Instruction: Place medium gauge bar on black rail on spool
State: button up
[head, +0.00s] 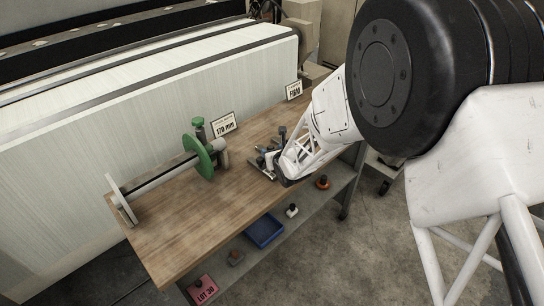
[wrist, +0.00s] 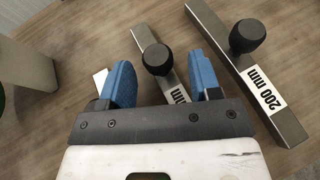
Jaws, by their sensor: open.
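My gripper (wrist: 160,78) is open, its two blue fingers on either side of the black knob of a metal gauge bar (wrist: 142,38). That bar's label is mostly hidden; only "mm" shows. A longer bar (wrist: 207,25) with a black knob and a "200 mm" label lies to its right. A white corner shows by the left finger; what it belongs to is hidden. In the head view my gripper (head: 277,165) is low over the bars at the table's right part. The spool, with a green disc (head: 197,157) and black rail (head: 158,176), lies to its left.
A "170 mm" sign (head: 223,125) and a "FIRM" sign (head: 294,91) stand along the back of the wooden table (head: 185,235). The front of the table is clear. The lower shelf holds a blue bin (head: 264,231), knobbed pieces and a pink "LOT" card (head: 202,289).

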grip_shut()
dwell(0.3)
jog(key=shift+r, duration=0.1)
notch_tip(320, 180, up, 10)
dwell(0.8)
dwell(0.5)
